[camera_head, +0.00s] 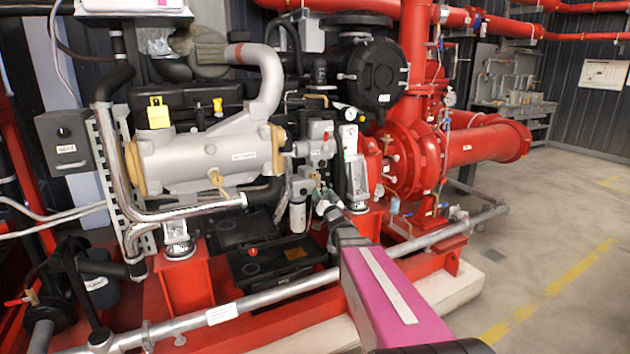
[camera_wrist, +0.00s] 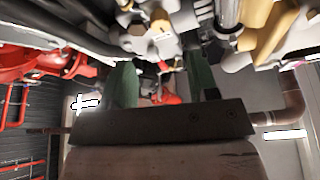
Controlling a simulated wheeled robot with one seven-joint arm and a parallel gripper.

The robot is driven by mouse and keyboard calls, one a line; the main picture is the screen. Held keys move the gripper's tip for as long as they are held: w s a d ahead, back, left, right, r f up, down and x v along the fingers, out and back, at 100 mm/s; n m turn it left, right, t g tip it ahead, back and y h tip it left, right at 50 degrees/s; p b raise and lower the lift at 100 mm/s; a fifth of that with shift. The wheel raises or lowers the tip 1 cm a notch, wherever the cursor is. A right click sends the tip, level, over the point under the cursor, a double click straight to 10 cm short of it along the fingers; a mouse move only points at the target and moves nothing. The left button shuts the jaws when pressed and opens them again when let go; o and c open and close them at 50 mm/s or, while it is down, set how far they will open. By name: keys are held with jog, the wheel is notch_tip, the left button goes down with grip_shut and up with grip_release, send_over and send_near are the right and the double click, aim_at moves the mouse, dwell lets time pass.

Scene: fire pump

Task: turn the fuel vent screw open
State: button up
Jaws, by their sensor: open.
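My gripper (camera_head: 324,200) is at the front of the engine, just below a grey block of fittings (camera_head: 316,150) with a white filter canister (camera_head: 298,214) at its lower left. In the wrist view the two greenish fingers of my gripper (camera_wrist: 160,76) stand apart, with a gap between them. Metal fittings (camera_wrist: 158,42) fill the top of that view, just past the fingertips. I cannot pick out the fuel vent screw for certain in either view. My gripper and arm hide part of the area below the block.
The silver exhaust manifold (camera_head: 205,158) is left of the block, and the red pump casing (camera_head: 410,160) is right. A grey rail pipe (camera_head: 270,292) crosses low in front. Black batteries (camera_head: 275,258) sit below. The concrete floor (camera_head: 560,250) at right is clear.

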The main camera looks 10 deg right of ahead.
aim_at(314, 177)
jog(key=x, duration=0.9)
jog(key=c, duration=0.9)
